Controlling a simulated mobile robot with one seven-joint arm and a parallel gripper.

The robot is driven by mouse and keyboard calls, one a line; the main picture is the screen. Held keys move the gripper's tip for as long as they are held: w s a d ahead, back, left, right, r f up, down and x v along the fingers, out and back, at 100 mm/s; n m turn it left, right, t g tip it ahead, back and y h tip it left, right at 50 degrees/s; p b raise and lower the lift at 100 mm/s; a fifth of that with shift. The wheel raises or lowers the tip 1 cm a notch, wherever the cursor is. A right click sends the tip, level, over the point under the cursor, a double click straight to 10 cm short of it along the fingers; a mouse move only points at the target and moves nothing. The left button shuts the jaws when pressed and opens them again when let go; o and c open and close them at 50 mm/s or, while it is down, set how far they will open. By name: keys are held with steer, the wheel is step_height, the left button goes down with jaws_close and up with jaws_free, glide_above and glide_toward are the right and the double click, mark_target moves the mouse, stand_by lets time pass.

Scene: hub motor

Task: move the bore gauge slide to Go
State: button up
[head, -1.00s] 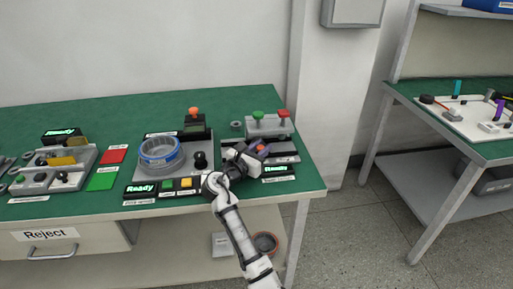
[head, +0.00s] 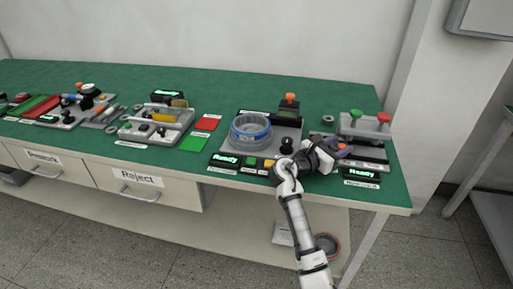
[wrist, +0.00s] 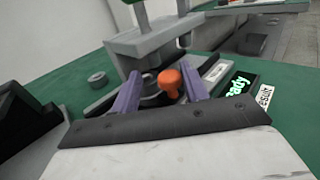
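The bore gauge (head: 364,128) stands at the right end of the green bench, with a green-capped post (head: 357,114) and a red-capped post (head: 384,118) on its grey block. My gripper (head: 340,146) is at its front left. In the wrist view, my gripper's purple fingers (wrist: 160,92) are spread apart. An orange knob (wrist: 170,84) stands between them, closer to the right finger, and seems to belong to the gauge's slide. I cannot tell whether a finger touches it. The slide's position is not readable.
A lit "Ready" display (head: 362,173) is in front of the gauge. A plate with a blue-banded ring (head: 250,130) and black knob (head: 287,144) is to its left. A loose ring (head: 328,119) lies behind my gripper. The wall closes off the back.

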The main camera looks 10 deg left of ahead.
steer(key=b+v, duration=0.1)
steer(key=v, duration=1.2)
steer(key=shift+s+a, duration=0.25)
steer(key=shift+a, duration=0.1)
steer(key=shift+a+r+y+p, duration=0.3)
steer(key=shift+r+p, duration=0.15)
steer(key=shift+p, duration=0.1)
steer(key=a+r+t+y+p, duration=0.1)
steer(key=p, duration=0.2)
steer(key=shift+w, duration=0.3)
steer(key=shift+y+p, duration=0.3)
steer(key=shift+p, duration=0.25)
steer(key=shift+f+y+p, duration=0.2)
steer(key=shift+y+p, duration=0.1)
steer(key=shift+p, duration=0.55)
